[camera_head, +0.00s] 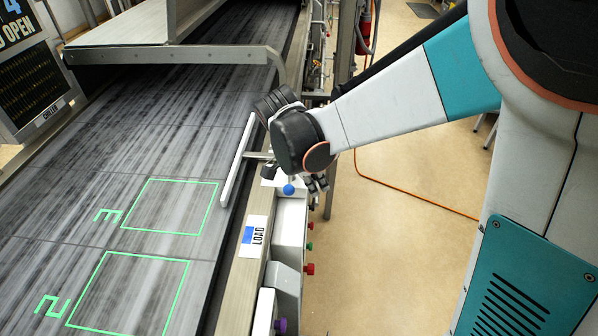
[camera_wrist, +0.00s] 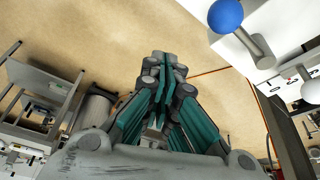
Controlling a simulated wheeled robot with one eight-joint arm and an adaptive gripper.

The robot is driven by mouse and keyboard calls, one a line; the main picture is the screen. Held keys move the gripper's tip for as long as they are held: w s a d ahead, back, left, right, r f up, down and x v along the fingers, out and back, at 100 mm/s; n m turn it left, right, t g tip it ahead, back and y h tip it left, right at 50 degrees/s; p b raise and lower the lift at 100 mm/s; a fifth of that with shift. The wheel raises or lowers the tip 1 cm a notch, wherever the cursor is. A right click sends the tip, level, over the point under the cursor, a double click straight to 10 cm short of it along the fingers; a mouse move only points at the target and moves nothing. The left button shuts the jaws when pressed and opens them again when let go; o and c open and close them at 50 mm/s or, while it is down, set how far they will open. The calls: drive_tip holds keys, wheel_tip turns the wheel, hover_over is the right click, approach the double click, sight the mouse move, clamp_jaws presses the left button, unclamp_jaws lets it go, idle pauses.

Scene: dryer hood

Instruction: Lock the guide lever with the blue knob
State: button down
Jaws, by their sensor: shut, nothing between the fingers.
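In the wrist view the blue knob (camera_wrist: 226,15) is at the top right, on a short metal stem (camera_wrist: 255,45) that rises from a white housing. My gripper (camera_wrist: 165,65) is shut and empty there, pointing toward the floor, to the left of the knob and apart from it. A pale guide bar (camera_head: 238,160) lies along the belt edge, joined to a bracket (camera_head: 260,156) partly hidden by my wrist.
The dark conveyor belt (camera_head: 130,130) has green outlined squares. A LOAD label (camera_head: 256,236) is on the side rail. Red and green buttons (camera_head: 309,246) and a purple knob (camera_head: 281,326) line the rail's side. Open floor (camera_head: 400,220) with an orange cable lies to the right.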

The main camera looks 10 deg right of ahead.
drive_tip(key=w+p+v, duration=0.2)
drive_tip(key=p+v, duration=0.3)
drive_tip(key=v, duration=0.4)
drive_tip(key=shift+r+p, duration=0.4)
drive_tip(key=shift+r, duration=0.05)
drive_tip(key=shift+a, duration=0.1)
drive_tip(key=w+d+r+n+t+y+b, duration=0.1)
drive_tip(key=w+d+r+n, duration=0.15)
drive_tip(key=d, duration=0.45)
drive_tip(key=s+d+f+n+t+y+b, duration=0.1)
drive_tip(key=s+n+t+b, duration=0.1)
drive_tip(key=s+n, duration=0.5)
drive_tip(key=s+d+n+t+y+b, duration=0.2)
drive_tip(key=s+n, duration=0.4)
drive_tip(key=s, duration=0.5)
drive_tip(key=shift+s+f+n+t+b, duration=0.4)
drive_tip(key=shift+t+b, duration=0.4)
drive_tip(key=shift+b, duration=0.45)
